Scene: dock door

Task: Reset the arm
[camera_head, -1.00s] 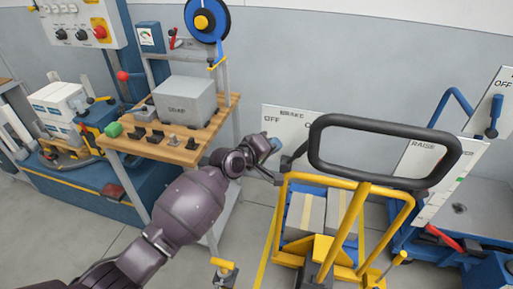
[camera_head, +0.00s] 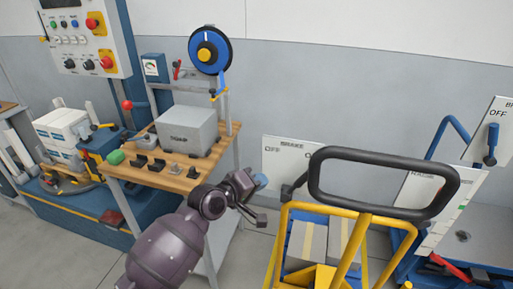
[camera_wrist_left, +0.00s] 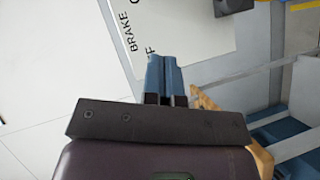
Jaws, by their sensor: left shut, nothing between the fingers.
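My left arm comes in from the bottom left of the head view. Its gripper (camera_head: 260,181) is just left of the black cart handle and in front of the white BRAKE board (camera_head: 290,160). In the left wrist view the two blue fingers (camera_wrist_left: 163,78) lie together, shut and empty. The BRAKE board (camera_wrist_left: 185,35) shows beyond them there. My right gripper does not show in either view.
A yellow cart (camera_head: 358,250) with a black handle (camera_head: 318,180) stands close right of my gripper. A wooden bench (camera_head: 150,176) carries a grey box (camera_head: 187,130) and small dark parts. A control panel (camera_head: 82,38) hangs at upper left. A RAISE board (camera_head: 440,205) stands at right.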

